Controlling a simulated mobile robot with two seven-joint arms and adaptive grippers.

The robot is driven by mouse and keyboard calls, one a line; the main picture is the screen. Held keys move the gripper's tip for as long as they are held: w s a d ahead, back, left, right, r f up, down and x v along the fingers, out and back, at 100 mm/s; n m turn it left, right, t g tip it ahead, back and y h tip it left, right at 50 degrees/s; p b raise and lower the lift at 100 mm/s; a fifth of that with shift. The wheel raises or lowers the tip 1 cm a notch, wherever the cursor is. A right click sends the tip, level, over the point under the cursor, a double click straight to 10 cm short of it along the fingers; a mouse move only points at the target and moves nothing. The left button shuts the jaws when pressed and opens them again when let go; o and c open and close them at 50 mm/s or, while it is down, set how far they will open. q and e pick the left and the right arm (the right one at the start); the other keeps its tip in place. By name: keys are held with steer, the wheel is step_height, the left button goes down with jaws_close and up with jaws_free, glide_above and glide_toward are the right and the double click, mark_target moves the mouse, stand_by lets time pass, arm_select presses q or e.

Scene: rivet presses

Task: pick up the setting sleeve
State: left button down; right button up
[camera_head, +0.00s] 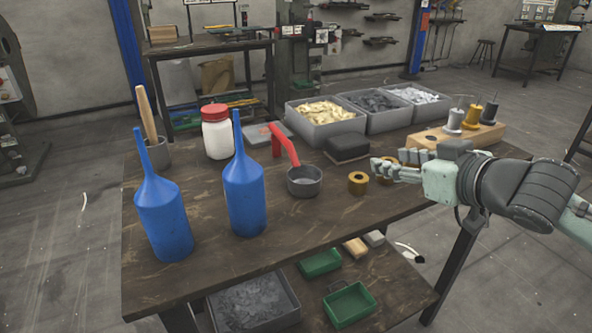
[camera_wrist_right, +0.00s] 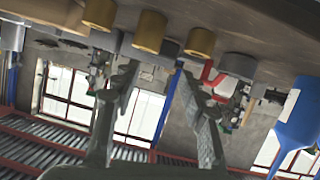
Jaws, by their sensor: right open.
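Three brass sleeves stand on the workbench (camera_head: 300,222); I cannot tell which is the setting sleeve. One sleeve (camera_head: 358,183) stands clear, left of my right gripper (camera_head: 385,170). The other two are partly hidden behind its fingers, one sleeve (camera_head: 388,158) near the fingertips and another (camera_head: 412,156) farther right. In the right wrist view the picture is upside down, with the sleeves at the top: left sleeve (camera_wrist_right: 100,14), middle sleeve (camera_wrist_right: 149,31), right sleeve (camera_wrist_right: 199,43). My right gripper is open and empty; the middle sleeve appears between its fingers, apart from them. My left gripper is out of view.
A grey cup (camera_head: 304,188) with a red lever (camera_head: 285,147) stands left of the sleeves. Blue bottles (camera_head: 244,197) and a red-lidded jar (camera_head: 217,137) are farther left. A black block (camera_head: 347,148), grey bins (camera_head: 325,126) and a wooden peg block (camera_head: 485,136) stand behind.

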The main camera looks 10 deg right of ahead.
mark_target(355, 178)
steer(key=shift+g, duration=0.8)
steer(key=s+a+f, duration=0.2)
steer(key=s, duration=0.1)
steer(key=shift+s+a+f, duration=0.1)
steer(key=shift+a, duration=0.25)
steer(key=x, duration=0.6)
steer(key=shift+w+a+r+p, duration=0.2)
steer(key=shift+w+a+p, duration=0.1)
steer(key=shift+a, duration=0.15)
steer(key=shift+w+a+f, duration=0.1)
steer(key=shift+w+f, duration=0.2)
steer(key=shift+w, duration=0.05)
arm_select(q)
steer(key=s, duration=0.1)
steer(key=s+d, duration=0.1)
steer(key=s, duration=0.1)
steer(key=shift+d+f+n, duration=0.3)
arm_select(e)
jaws_close()
